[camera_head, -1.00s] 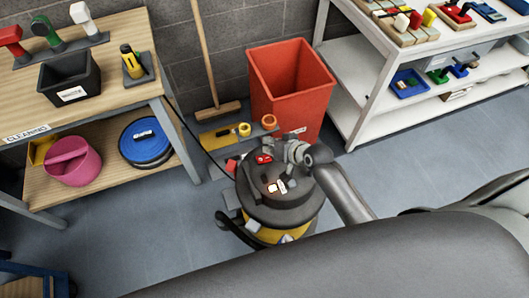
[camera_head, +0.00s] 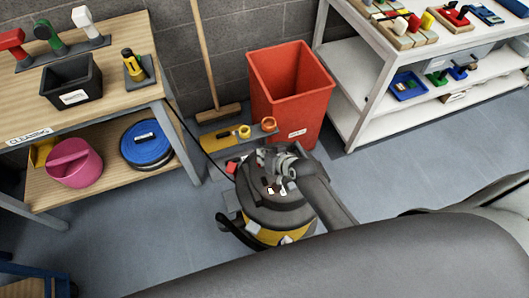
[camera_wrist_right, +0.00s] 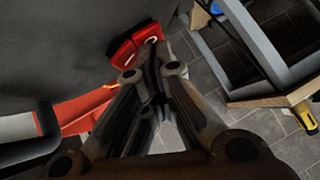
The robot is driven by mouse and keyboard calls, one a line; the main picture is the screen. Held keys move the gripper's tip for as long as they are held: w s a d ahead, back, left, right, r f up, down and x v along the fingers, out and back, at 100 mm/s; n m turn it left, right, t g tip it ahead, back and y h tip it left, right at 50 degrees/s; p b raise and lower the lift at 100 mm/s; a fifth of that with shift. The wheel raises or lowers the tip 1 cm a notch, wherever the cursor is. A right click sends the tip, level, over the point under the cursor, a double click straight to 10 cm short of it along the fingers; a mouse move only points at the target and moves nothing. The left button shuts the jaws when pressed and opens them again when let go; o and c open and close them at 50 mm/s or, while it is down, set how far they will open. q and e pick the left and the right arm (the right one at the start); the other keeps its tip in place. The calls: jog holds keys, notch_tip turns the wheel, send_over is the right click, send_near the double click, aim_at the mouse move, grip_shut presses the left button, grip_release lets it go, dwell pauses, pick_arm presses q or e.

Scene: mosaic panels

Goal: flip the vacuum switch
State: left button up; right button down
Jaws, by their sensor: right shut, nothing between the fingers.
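The vacuum (camera_head: 262,208) stands upright on the floor, with a dark grey top and a yellow band. In the right wrist view the red switch (camera_wrist_right: 137,45) with a white mark sits on the dark top, just beyond the fingertips of my right gripper (camera_wrist_right: 155,76). The fingers are together and empty. I cannot tell whether they touch the switch. My left gripper is not in view.
An orange-red bin (camera_head: 288,85) stands behind the vacuum, near a broom (camera_head: 206,60). A wooden cleaning bench (camera_head: 110,98) is at left, with a pink bucket (camera_head: 75,165) below. A white shelf unit (camera_head: 350,105) is at right. Floor is clear left of the vacuum.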

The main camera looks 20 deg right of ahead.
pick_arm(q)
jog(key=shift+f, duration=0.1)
pick_arm(e)
jog(key=shift+d, duration=0.25)
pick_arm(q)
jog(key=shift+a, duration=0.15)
pick_arm(e)
jog(key=shift+d+f, duration=0.1)
jog(key=shift+d, duration=0.6)
jog(key=shift+w+r+p, duration=0.1)
jog(key=shift+r+p, duration=0.25)
jog(key=shift+r, duration=0.05)
jog(key=r+p, duration=0.1)
jog(key=d+r+p, duration=0.1)
jog(key=r+p, duration=0.1)
jog(key=shift+d+r, duration=0.15)
jog(key=shift+r, duration=0.1)
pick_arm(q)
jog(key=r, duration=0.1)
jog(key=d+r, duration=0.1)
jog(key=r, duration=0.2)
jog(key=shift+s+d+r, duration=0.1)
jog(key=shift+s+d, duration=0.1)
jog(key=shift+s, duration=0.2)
pick_arm(e)
jog(key=v, duration=0.9)
jog(key=shift+s+d, duration=0.35)
jog(key=shift+d, duration=0.1)
